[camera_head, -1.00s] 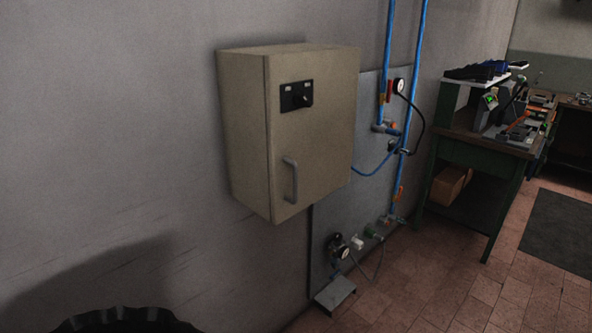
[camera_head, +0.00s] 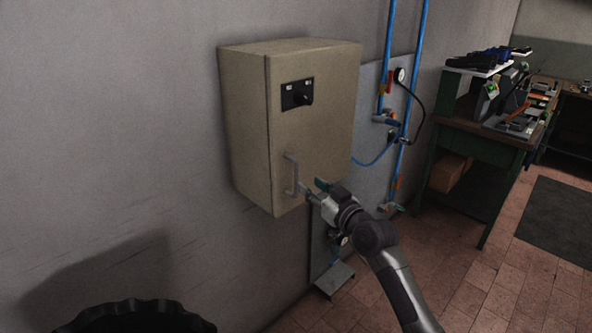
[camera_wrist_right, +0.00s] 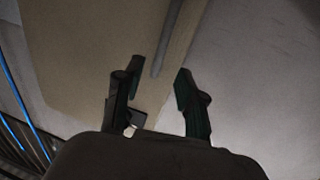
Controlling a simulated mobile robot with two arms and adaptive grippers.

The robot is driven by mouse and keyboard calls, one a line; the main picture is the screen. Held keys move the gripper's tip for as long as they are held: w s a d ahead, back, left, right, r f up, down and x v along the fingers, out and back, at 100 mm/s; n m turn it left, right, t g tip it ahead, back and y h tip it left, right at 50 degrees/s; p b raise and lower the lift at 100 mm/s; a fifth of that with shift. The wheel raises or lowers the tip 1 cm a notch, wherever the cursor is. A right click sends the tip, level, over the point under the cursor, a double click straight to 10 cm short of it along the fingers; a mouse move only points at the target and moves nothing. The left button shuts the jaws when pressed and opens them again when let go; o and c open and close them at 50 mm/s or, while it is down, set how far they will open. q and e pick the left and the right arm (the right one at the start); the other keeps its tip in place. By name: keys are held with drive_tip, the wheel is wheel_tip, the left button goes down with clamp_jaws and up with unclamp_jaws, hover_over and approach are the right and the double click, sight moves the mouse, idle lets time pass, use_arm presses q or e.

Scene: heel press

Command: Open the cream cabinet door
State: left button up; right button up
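The cream cabinet (camera_head: 240,130) hangs on the grey wall, and its door (camera_head: 325,130) looks closed. A grey vertical bar handle (camera_head: 291,174) sits low on the door's left side, below a black switch panel (camera_head: 297,94). My right gripper (camera_head: 313,189) is just right of the handle's lower end, in front of the door. In the right wrist view its two fingers (camera_wrist_right: 160,85) are spread with nothing held between them. The handle (camera_wrist_right: 168,38) shows there beyond the fingertips, against the cream door (camera_wrist_right: 95,45). My left gripper is not in view.
A grey panel with blue pipes (camera_head: 424,60) and a gauge (camera_head: 401,75) stands right of the cabinet. A green workbench (camera_head: 478,155) is farther right. A dark mat (camera_head: 560,225) lies on the tiled floor. A black ridged rim (camera_head: 135,312) shows at lower left.

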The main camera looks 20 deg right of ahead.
sight(297, 175)
drive_tip(key=w, duration=0.5)
drive_tip(key=w+a+p, duration=0.1)
drive_tip(key=w, duration=0.2)
clamp_jaws()
